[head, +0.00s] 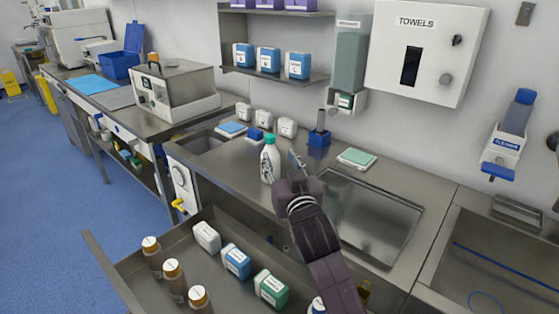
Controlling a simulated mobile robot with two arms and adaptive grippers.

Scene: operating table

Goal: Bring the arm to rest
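My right arm comes in from the lower right, dark and purplish. Its gripper (296,162) is raised over the steel counter (235,165), just right of a white bottle with a green cap (270,160). The bottle stands upright on the counter, and a gap shows between it and the fingers. The fingers are seen edge-on, so I cannot tell if they are open or shut. No held object is visible. My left gripper is not in view.
An open drawer (108,262) below holds brown bottles and white, blue and green containers (271,287). A blue holder (318,139) and a towel dispenser (425,50) are behind. Blue floor (60,200) is clear at left.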

